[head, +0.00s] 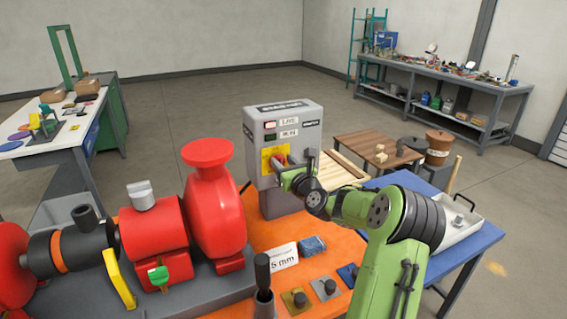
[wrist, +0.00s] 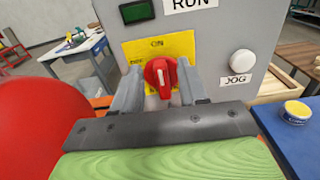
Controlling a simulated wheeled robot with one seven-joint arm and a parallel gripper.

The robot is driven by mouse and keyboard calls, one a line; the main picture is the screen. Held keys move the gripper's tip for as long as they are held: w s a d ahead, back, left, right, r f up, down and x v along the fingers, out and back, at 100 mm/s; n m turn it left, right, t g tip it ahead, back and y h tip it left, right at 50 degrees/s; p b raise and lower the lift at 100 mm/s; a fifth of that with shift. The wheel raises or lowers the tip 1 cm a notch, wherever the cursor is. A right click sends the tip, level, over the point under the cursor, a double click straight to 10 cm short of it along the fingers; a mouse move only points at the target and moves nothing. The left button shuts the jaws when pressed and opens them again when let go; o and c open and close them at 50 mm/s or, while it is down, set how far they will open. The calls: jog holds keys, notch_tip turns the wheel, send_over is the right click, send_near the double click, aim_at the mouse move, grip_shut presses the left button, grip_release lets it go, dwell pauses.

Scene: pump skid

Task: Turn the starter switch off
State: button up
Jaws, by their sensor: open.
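The starter box (head: 268,190) is grey and stands upright on the orange skid. Its red LIVE lamp (head: 271,125) looks lit and its green RUN lamp (wrist: 137,11) looks dark. The red rotary starter switch (wrist: 158,73) sits on a yellow plate (wrist: 184,46) marked ON at the top. Its white pointer line runs nearly upright; I cannot tell which end points. My gripper (wrist: 160,84) is open in front of the switch, one finger on each side of the knob. Whether the fingers touch it I cannot tell. In the head view my gripper (head: 285,165) hides part of the plate.
A white JOG button (wrist: 242,63) is right of the switch. The red pump (head: 214,210) stands close on the left. A label card (head: 283,257), a blue block (head: 312,245) and a dark upright post (head: 262,275) are on the orange skid (head: 262,238). A blue table (head: 478,243) is at right.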

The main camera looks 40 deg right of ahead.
jog(key=shift+w, duration=0.25)
grip_shut()
jog(key=shift+n, duration=0.3)
jog(key=shift+w+a+f+n+b, duration=0.1)
jog(key=shift+a+f+n+b, duration=0.25)
jog(key=shift+n+b, duration=1.85)
jog(key=shift+w+a+f+n+b, duration=0.1)
jog(key=shift+a+f+n+b, duration=0.5)
jog(key=shift+n, duration=2.95)
jog(key=shift+w+d+f+n+b, duration=0.15)
jog(key=shift+n+b, duration=1.6)
jog(key=shift+n, duration=1.1)
jog(key=shift+s, duration=0.1)
